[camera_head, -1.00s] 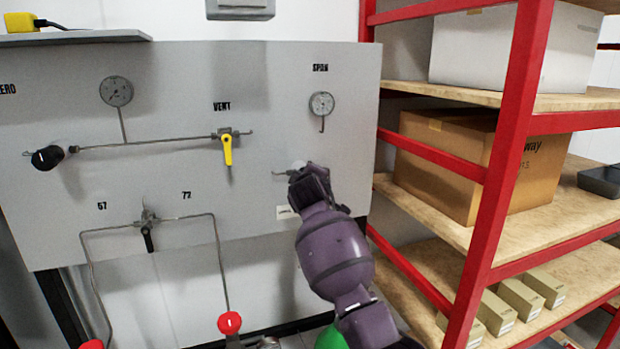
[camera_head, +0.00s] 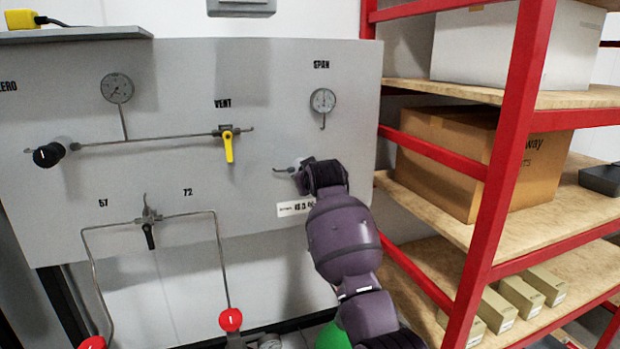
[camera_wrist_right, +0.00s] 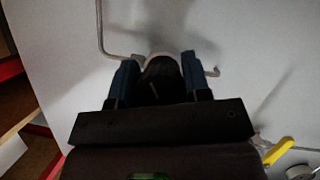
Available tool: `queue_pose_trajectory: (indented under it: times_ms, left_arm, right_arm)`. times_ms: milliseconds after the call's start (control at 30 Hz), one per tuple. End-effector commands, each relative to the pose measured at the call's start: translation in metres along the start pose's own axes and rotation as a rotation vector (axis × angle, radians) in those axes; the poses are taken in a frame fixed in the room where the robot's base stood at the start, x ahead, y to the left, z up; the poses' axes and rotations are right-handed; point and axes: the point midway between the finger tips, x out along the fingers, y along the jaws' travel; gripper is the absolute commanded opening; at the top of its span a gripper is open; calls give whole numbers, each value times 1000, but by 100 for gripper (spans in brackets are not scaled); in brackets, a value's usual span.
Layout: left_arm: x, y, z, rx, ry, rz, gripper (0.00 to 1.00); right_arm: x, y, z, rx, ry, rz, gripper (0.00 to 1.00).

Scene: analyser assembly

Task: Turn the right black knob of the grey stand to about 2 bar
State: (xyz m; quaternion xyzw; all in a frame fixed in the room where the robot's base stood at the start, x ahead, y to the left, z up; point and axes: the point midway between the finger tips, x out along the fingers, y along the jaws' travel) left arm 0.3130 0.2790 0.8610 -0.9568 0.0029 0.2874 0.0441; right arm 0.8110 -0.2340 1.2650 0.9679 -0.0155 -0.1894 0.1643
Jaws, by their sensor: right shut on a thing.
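The grey stand (camera_head: 180,65) is an upright panel with pipes and gauges. My right gripper (camera_head: 304,176) is at its right part, under the SPAN gauge (camera_head: 322,101). In the right wrist view its two blue fingers (camera_wrist_right: 160,80) are shut on the right black knob (camera_wrist_right: 163,78), one on each side. In the head view my gripper hides this knob. The gauge needle is too small to read exactly. My left gripper is not in view.
A red shelf rack (camera_head: 512,130) with boxes stands close to my right arm. The stand also carries a left black knob (camera_head: 48,155), a yellow VENT lever (camera_head: 228,148) and a black lever (camera_head: 149,236). Red knobs (camera_head: 230,319) are below.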

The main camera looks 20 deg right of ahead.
Motion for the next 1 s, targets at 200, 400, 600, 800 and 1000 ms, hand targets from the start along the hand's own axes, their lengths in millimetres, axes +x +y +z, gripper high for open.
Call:
queue_pose_trajectory:
  times_ms: [200,400,600,800,1000]
  left_arm:
    - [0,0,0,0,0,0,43]
    - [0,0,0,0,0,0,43]
    - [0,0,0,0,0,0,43]
    - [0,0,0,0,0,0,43]
    - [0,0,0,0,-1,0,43]
  right_arm:
    - [1,-1,2,38,-4,-17,20]
    - [1,-1,2,45,-4,-19,20]
    - [1,-1,2,44,-4,-19,20]
    - [0,-1,2,43,-3,-19,69]
    - [0,0,1,43,-1,-18,69]
